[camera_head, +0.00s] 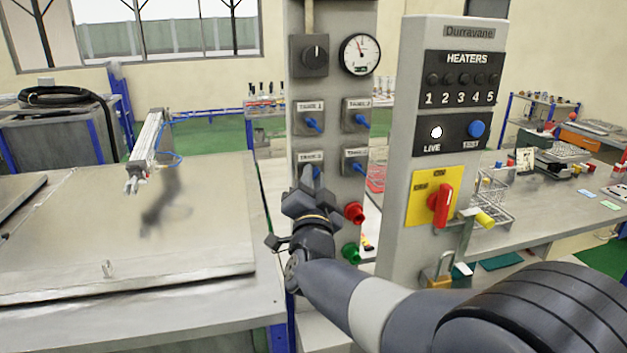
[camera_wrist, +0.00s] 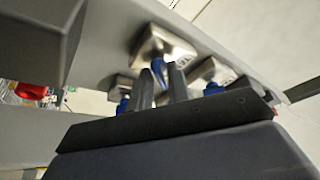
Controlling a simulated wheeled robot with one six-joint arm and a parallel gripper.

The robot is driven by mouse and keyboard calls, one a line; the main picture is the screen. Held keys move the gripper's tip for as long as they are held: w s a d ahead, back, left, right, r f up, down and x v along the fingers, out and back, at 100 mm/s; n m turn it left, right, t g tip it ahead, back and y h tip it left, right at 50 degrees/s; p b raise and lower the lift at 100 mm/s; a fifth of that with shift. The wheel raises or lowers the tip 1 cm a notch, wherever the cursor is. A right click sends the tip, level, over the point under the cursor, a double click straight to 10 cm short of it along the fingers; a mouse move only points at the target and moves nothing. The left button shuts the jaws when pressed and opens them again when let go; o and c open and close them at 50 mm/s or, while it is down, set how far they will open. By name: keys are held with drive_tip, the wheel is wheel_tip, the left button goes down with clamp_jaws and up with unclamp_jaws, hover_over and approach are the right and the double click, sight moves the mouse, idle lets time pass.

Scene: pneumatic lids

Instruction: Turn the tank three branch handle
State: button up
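The grey valve column (camera_head: 333,90) carries labelled tank plates with blue handles. The lower-left plate, which appears to read tank 3 (camera_head: 310,157), has its blue branch handle (camera_head: 316,172) partly hidden behind my gripper (camera_head: 312,190). In the wrist view, the two dark fingers of my gripper (camera_wrist: 162,77) stand a small gap apart. A blue handle (camera_wrist: 158,68) shows between the fingertips, in front of a metal plate (camera_wrist: 163,46). I cannot tell whether the fingers press on it. Another blue handle (camera_wrist: 123,105) shows left of the fingers, and one (camera_wrist: 213,88) to the right.
Below are a red knob (camera_head: 354,212) and a green knob (camera_head: 351,252). The heater panel (camera_head: 400,180) with a red switch (camera_head: 440,205) and a padlock (camera_head: 438,272) stands close on the right. A lidded tank (camera_head: 120,250) fills the left. A gauge (camera_head: 360,54) is above.

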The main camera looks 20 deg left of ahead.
clamp_jaws()
